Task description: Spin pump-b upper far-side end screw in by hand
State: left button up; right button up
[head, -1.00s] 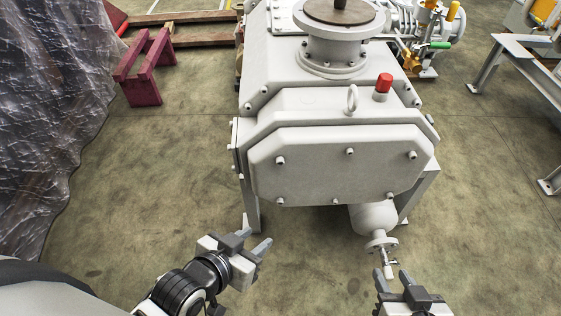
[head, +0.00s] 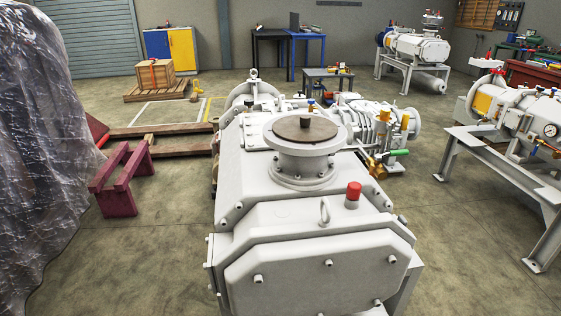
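A large grey vacuum pump (head: 235,195) stands close in front of me in the head view. Its near end cover (head: 320,280) carries upper screws at the left (head: 258,279), middle (head: 329,263) and right (head: 391,259). The cover's bottom edge is cut off by the picture. A second grey pump (head: 510,112) stands on a frame at the right, and a third (head: 415,47) stands at the back right. No label shows which one is pump-b. Neither of my grippers is in view.
A maroon stand (head: 122,180) and a plastic-wrapped object (head: 45,150) are at the left. Wooden beams (head: 160,130) lie behind the stand. Bare floor (head: 465,235) lies between the near pump and the right frame (head: 480,165).

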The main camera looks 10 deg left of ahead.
aim_at(258, 278)
jog(key=z, duration=0.2)
jog(key=k, duration=0.85)
jog(key=u, duration=1.25)
jog(key=i, duration=0.5)
jog(key=u, duration=0.05)
